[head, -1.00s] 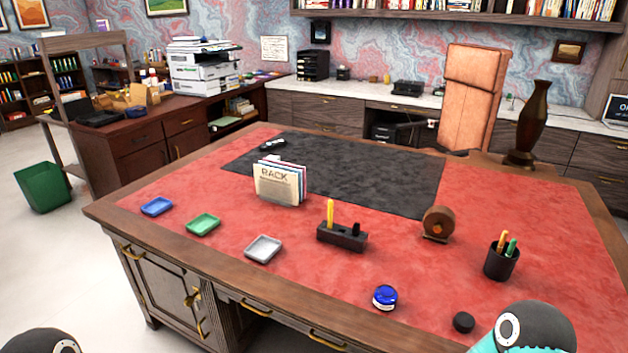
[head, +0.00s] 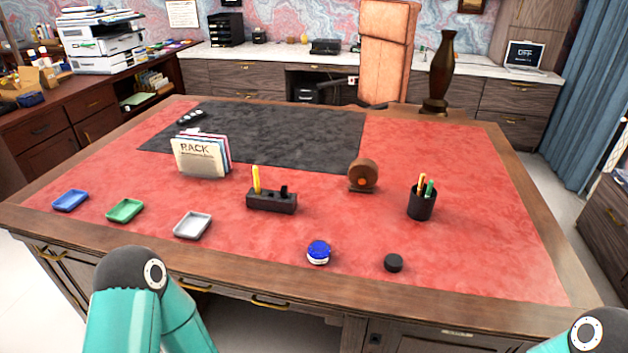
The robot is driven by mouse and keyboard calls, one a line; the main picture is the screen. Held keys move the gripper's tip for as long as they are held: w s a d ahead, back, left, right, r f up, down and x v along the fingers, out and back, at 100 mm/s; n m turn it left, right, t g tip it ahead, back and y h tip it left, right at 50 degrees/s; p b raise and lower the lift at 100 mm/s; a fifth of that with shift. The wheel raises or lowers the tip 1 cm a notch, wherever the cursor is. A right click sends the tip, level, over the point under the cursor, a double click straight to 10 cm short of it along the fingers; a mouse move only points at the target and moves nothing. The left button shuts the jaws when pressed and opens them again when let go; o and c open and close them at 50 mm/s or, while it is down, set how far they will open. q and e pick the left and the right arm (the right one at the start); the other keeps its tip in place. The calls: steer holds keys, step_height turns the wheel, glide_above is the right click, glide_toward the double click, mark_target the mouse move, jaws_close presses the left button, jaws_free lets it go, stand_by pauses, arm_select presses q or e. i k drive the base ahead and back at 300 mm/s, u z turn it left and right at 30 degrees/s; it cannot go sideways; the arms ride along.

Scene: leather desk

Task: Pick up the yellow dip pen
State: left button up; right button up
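The yellow dip pen (head: 256,179) stands upright in a black pen stand (head: 271,203) near the middle of the red leather desk top. Beside it in the stand is a short black piece (head: 284,190). Only parts of my arms show, at the bottom left and the bottom right corner. Neither gripper is in view. Nothing touches the pen or its stand.
A blue-lidded jar (head: 318,252) and a black round cap (head: 393,263) lie in front. Blue (head: 70,200), green (head: 125,210) and grey (head: 192,225) trays sit left. A rack (head: 201,157), a tape-like roll (head: 362,175) and a pen cup (head: 421,204) stand around the stand.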

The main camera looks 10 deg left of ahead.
mark_target(255, 171)
steer(key=u, duration=1.2)
steer(key=i, duration=0.1)
steer(key=z, duration=2.4)
steer(key=k, duration=0.5)
steer(key=z, duration=0.75)
steer(key=i, duration=0.15)
steer(key=u, duration=2.55)
steer(key=i, duration=0.7)
steer(key=z, duration=0.4)
steer(key=k, duration=0.75)
steer(key=u, duration=0.3)
